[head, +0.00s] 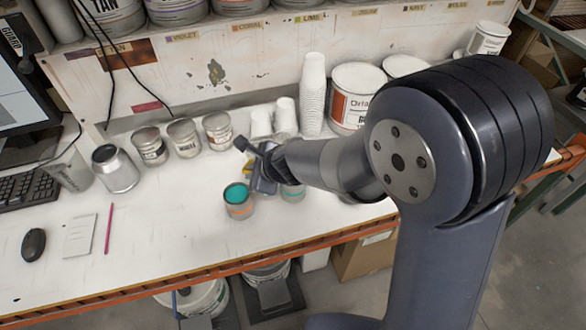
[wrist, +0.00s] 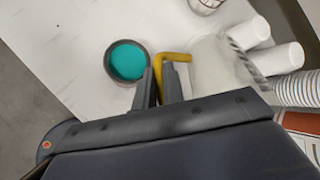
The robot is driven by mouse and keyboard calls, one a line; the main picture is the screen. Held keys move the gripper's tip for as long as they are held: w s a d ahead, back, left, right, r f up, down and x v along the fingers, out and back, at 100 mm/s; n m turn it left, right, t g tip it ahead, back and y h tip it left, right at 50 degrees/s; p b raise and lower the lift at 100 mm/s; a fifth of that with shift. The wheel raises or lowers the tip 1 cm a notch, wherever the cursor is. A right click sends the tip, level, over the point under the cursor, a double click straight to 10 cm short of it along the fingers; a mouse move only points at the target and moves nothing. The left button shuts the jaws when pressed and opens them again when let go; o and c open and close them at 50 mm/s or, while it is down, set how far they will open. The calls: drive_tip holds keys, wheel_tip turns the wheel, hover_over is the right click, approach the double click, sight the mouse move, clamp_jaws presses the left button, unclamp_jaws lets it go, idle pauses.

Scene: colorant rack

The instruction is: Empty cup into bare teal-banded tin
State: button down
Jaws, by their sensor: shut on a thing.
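My gripper (wrist: 157,82) is shut on the yellow handle (wrist: 177,57) of a whitish, translucent cup (wrist: 222,62). In the head view the gripper (head: 258,165) is above the bench, and the yellow handle (head: 250,177) shows small beside it. The cup's contents cannot be seen.
Behind stand several labelled cans (head: 184,137), white paper cups (head: 261,122), a tall cup stack (head: 313,90) and a large white bucket (head: 356,95). A silver can (head: 115,168), mouse (head: 33,244) and pink stick (head: 109,228) lie to the left.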

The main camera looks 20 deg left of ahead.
drive_tip(key=shift+a+f+h, duration=0.2)
drive_tip(key=shift+f+h, duration=0.2)
drive_tip(key=shift+h, duration=0.1)
drive_tip(key=shift+f+g+h, duration=0.3)
drive_tip(key=shift+h, duration=0.3)
drive_tip(key=shift+a+f+h, duration=0.15)
drive_tip(key=shift+f+h, duration=0.1)
drive_tip(key=shift+h, duration=0.35)
drive_tip(key=shift+a+r+n+h, duration=0.2)
drive_tip(key=shift+a+n+h, duration=0.1)
drive_tip(key=shift+h, duration=0.3)
drive_tip(key=shift+w+a+r+n+g+h, duration=0.1)
drive_tip(key=shift+w+a+g+h, duration=0.2)
drive_tip(key=shift+a+h, duration=0.7)
drive_tip(key=shift+w+a+r+n+g+h, duration=0.15)
drive_tip(key=shift+a+g+h, duration=0.25)
drive_tip(key=shift+h, duration=1)
drive_tip(key=shift+w+a+r+n+g+h, duration=0.1)
drive_tip(key=shift+w+a+g+h, duration=0.15)
drive_tip(key=shift+a+h, duration=0.75)
drive_tip(key=shift+d, duration=0.2)
drive_tip(key=shift+h, duration=0.3)
